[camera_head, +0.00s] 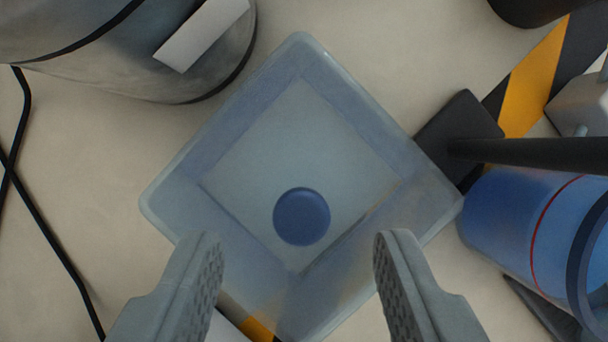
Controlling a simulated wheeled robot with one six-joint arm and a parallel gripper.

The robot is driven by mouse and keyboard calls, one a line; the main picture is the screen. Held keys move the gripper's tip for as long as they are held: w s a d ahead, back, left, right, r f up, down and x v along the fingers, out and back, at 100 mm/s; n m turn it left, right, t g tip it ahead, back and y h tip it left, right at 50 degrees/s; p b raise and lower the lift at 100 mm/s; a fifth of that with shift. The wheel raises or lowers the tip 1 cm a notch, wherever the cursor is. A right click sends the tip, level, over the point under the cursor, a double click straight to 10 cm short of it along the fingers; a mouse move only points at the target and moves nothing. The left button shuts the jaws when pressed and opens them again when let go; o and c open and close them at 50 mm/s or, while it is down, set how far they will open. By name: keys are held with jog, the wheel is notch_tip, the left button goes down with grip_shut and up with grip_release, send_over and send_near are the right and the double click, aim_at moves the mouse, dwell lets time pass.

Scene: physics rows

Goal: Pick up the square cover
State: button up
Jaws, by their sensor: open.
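The square cover (290,115) is a translucent bluish-grey piece with rounded corners, turned like a diamond in the middle of the view. A round blue knob or disc (301,216) shows near its centre, a little toward the bottom. My gripper (298,250) is open at the bottom of the view, with its two grey ridged fingers apart. The fingertips overlap the cover's lower left and lower right edges in the picture, and the blue disc lies above and between them. I cannot tell how far above the cover the fingers are. Nothing is between the fingers.
A grey metallic round vessel (120,60) with a white label is at upper left. A blue cylinder (520,225) and a black stand (460,130) are close to the cover's right corner. Yellow-black tape (535,80) runs at upper right. Black cables (45,225) lie at left.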

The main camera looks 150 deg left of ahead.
aim_at(301, 222)
jog(key=shift+x, duration=1.6)
jog(key=shift+s, duration=0.1)
grip_shut()
